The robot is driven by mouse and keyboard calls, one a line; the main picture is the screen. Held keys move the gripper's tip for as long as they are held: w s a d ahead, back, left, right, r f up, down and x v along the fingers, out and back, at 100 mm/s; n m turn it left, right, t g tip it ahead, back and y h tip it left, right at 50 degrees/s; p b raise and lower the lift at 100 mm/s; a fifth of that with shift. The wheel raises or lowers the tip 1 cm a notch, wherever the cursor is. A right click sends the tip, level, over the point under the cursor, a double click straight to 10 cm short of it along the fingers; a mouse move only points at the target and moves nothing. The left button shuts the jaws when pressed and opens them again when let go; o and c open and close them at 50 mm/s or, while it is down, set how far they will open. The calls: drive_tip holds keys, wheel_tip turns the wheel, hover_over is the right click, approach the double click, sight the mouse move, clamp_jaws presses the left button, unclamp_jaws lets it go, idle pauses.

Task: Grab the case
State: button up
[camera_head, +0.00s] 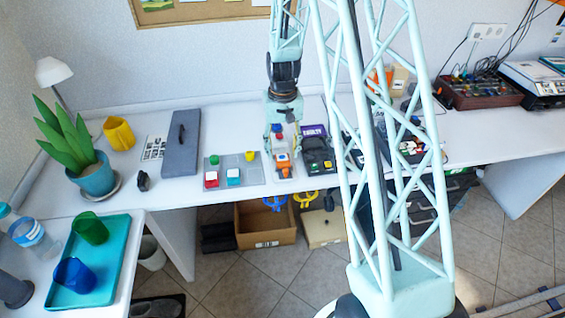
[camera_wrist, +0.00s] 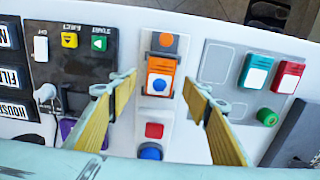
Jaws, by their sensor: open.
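A small orange case (camera_wrist: 161,80) with a white and blue mark on its face sits on a narrow white panel strip in the wrist view. It also shows in the head view (camera_head: 283,162) on the table. My gripper (camera_wrist: 159,82) is open, with one yellow-padded finger on each side of the strip. The case shows between the fingertips, apart from both. In the head view my gripper (camera_head: 283,146) hangs over the same strip, partly hiding it.
A black device (camera_wrist: 75,62) with switches stands left of the strip in the wrist view. A grey panel (camera_wrist: 226,62) with red and teal blocks lies to the right. In the head view a plant (camera_head: 91,178) and a dark flat box (camera_head: 181,146) stand farther left.

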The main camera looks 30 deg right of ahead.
drive_tip(key=shift+f, duration=1.45)
drive_tip(key=c, duration=1)
drive_tip(key=shift+r, duration=0.1)
drive_tip(key=shift+r+p, duration=0.3)
drive_tip(key=shift+r, duration=1.25)
drive_tip(key=shift+s+r, duration=0.1)
drive_tip(key=shift+r, duration=0.1)
drive_tip(key=s+a, duration=0.2)
drive_tip(key=s, duration=0.2)
drive_tip(key=s+a+r+p, duration=0.1)
drive_tip(key=s+a, duration=0.1)
drive_tip(key=s, duration=0.3)
drive_tip(key=s+a, duration=0.3)
drive_tip(key=s, duration=0.2)
drive_tip(key=shift+s+r+p, duration=0.1)
drive_tip(key=shift+r+p, duration=0.05)
drive_tip(key=shift+p, duration=0.25)
